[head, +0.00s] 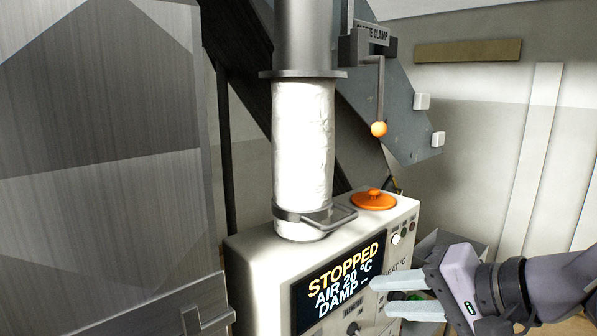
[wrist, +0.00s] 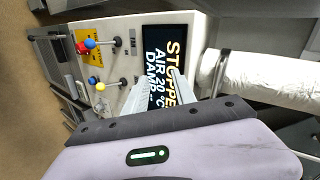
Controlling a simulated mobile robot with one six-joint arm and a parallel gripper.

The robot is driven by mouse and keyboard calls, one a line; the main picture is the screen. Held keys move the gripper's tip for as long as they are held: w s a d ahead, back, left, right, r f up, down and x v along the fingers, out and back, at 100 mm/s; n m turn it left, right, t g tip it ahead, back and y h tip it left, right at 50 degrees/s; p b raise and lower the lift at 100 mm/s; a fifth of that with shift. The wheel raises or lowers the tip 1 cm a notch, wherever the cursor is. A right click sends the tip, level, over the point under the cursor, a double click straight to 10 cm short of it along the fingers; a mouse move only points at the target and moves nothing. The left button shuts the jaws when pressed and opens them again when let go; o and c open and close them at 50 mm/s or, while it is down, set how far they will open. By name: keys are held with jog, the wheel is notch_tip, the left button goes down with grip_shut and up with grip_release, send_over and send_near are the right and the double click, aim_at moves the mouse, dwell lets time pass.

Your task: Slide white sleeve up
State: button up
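The white sleeve (head: 302,145) is an upright, crinkled tube between the grey pipe's flange (head: 303,73) above and the top of the machine box below. A metal band with a loop handle (head: 335,217) rings its lower end. In the wrist view the sleeve (wrist: 268,78) lies sideways at the right, with the band (wrist: 211,70) at its near end. My gripper (head: 380,297) is open and empty in front of the box's display, below and right of the band. It also shows in the wrist view (wrist: 158,82), fingers apart, over the display's edge.
The display (head: 340,283) reads STOPPED, AIR 20 °C. An orange lid (head: 374,200) sits on the box right of the sleeve. A large metal panel (head: 100,170) stands left. Coloured knobs (wrist: 91,43) show in the wrist view.

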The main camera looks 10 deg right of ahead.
aim_at(346, 222)
jog(key=d+r+m+t+y+b, duration=0.1)
jog(key=d+r+m+t+y, duration=0.25)
jog(key=r, duration=0.55)
jog(key=shift+n+h, duration=0.45)
jog(key=shift+h, duration=0.2)
jog(key=x, duration=0.8)
jog(key=p+x, duration=0.1)
jog(key=x, duration=0.6)
jog(key=shift+w+d+f, duration=0.1)
jog(key=shift+w+f, duration=0.05)
jog(key=shift+w, duration=0.35)
jog(key=shift+c, duration=0.2)
grip_shut()
